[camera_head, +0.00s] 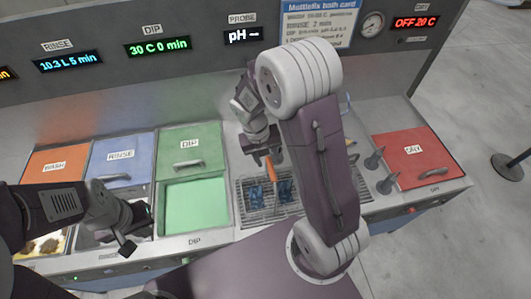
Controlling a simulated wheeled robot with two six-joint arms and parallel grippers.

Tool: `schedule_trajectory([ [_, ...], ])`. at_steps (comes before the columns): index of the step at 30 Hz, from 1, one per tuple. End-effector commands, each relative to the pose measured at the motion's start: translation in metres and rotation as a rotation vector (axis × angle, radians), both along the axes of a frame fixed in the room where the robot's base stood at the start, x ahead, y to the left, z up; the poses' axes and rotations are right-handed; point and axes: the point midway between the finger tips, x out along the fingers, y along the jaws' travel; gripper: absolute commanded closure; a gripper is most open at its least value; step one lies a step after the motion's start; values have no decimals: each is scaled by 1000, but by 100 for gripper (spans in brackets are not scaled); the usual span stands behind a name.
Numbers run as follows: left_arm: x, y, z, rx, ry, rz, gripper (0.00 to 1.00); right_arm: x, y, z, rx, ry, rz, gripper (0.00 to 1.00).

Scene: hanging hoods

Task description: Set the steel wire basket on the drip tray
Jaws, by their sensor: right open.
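The steel wire basket (286,190) holds blue pieces and has an upright orange handle (269,168). It appears to sit on the slatted drip tray (246,214), right of the open green bath. My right gripper (262,149) is open, just above and beside the top of the orange handle. Whether a finger touches the handle is unclear. My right arm hides the right part of the drip tray. My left gripper (136,231) hangs over the rinse bath's front area, away from the basket; its jaw opening is not clear.
The green DIP bath (196,207) is open, its lid (189,153) behind it. A blue RINSE lid (121,161) and an orange WASH lid (60,164) are left. A red DRY lid (411,158) and dark knobs (386,184) are right. A display panel (180,47) stands behind.

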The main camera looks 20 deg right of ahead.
Motion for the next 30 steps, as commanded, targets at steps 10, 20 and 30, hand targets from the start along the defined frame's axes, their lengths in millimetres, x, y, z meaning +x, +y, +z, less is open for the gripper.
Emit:
schedule_trajectory([
  [10, 0, 0, -5, 0, 0, 0, 100, 2, 7, 37, 0, 0, 0, 59],
  [20, 0, 0, -5, 0, 0, 0, 100, -29, 18, 36, 57, -172, -913, 59],
  [30, 0, 0, -5, 0, 0, 0, 100, -77, 30, 31, 122, -290, -2525, 59],
])
